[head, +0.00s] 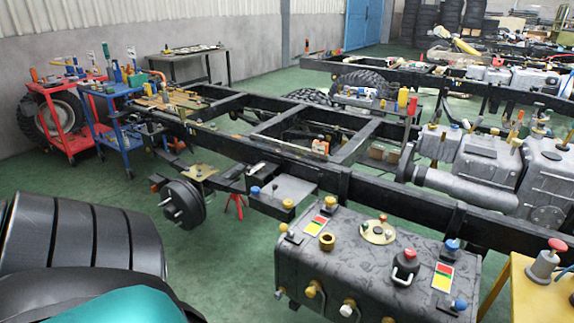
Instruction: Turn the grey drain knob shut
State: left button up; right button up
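A dark grey tank (300,262) stands on the near side of the black chassis frame, with several coloured knobs on its top and front face. On the front face are a yellow knob (312,289), a pale whitish-grey knob (347,308) near the bottom picture edge, and a blue knob (460,304) at the right. I cannot tell for sure which one is the grey drain knob, or whether it is open or shut. Neither of my grippers is in view.
On the tank's top are a flange disc (378,232), a brass ring (327,241) and a black red-capped fitting (405,266). A yellow table (530,300) stands close at the right. Red (75,143) and blue (112,138) carts stand far left. Green floor (225,262) is clear left of the tank.

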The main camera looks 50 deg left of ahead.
aim_at(277, 295)
jog(key=j+z, duration=0.25)
jog(key=j, duration=0.7)
jog(key=k+j+z, duration=0.1)
jog(key=j+z, duration=0.15)
jog(key=j, duration=1.35)
jog(key=k+j, duration=0.15)
jog(key=j, duration=0.55)
jog(key=j+z, duration=0.1)
jog(key=j, duration=0.6)
jog(key=k+j, duration=0.15)
jog(key=j, duration=0.55)
